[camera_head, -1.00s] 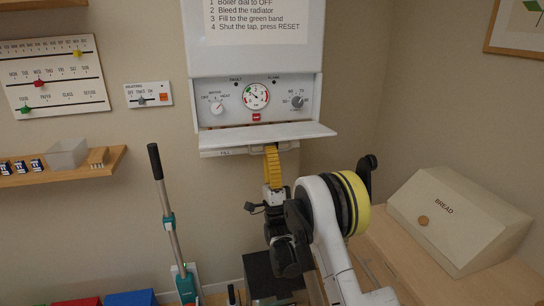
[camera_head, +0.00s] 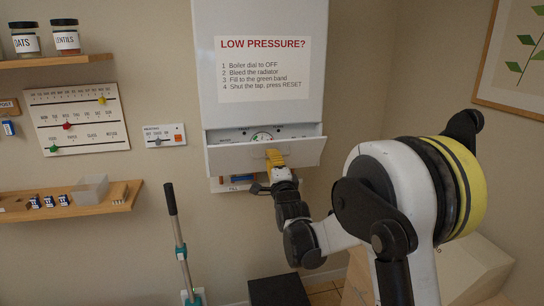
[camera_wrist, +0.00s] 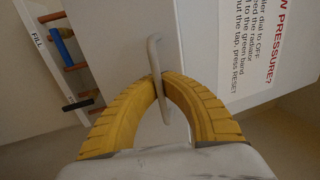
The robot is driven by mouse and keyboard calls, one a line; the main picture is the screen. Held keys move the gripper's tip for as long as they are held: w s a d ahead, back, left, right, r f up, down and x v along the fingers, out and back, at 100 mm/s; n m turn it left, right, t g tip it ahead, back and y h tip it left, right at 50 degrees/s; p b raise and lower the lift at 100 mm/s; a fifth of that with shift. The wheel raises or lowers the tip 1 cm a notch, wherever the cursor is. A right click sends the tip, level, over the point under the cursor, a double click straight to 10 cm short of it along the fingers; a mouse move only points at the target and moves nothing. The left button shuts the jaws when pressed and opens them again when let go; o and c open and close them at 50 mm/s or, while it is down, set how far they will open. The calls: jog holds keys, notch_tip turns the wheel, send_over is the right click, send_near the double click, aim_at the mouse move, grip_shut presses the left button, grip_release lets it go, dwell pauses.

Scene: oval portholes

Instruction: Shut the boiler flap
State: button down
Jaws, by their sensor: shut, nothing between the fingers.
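The white boiler flap (camera_head: 237,158) is tilted up in front of the lower part of the boiler (camera_head: 207,75), with its top edge standing out from the body. The top of the control panel (camera_head: 300,132) and part of the gauge show above that edge. My gripper (camera_head: 273,157) is at the flap's front, by its handle. In the wrist view my yellow fingers (camera_wrist: 163,82) are shut, with their tips meeting at the grey bar handle (camera_wrist: 155,55).
Below the flap is a FILL strip (camera_wrist: 40,42) with a blue-and-orange pipe fitting (camera_wrist: 62,45) beside it. Shelves with jars (camera_head: 65,38) and a tray (camera_head: 92,188) are on the left wall. A long-handled tool (camera_head: 178,240) stands left of the boiler. A dark box (camera_head: 278,291) is below.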

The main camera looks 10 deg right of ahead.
aim_at(269, 146)
jog(key=w+r, duration=0.1)
jog(key=w+r+p, duration=0.1)
jog(key=shift+w+r+g, duration=0.15)
jog(key=shift+w+g, duration=0.15)
jog(key=shift+g, duration=0.1)
jog(key=shift+w+r+p, duration=0.2)
jog(key=shift+w+r, duration=0.1)
jog(key=shift+w, duration=0.45)
jog(key=shift+w+r+p, duration=0.15)
jog(key=shift+w+r, duration=0.15)
jog(key=shift+w, duration=0.45)
jog(key=c, duration=1.6)
grip_release()
jog(key=shift+o, duration=0.2)
jog(key=s+f, duration=0.2)
jog(key=s, duration=1)
jog(key=shift+f, duration=0.1)
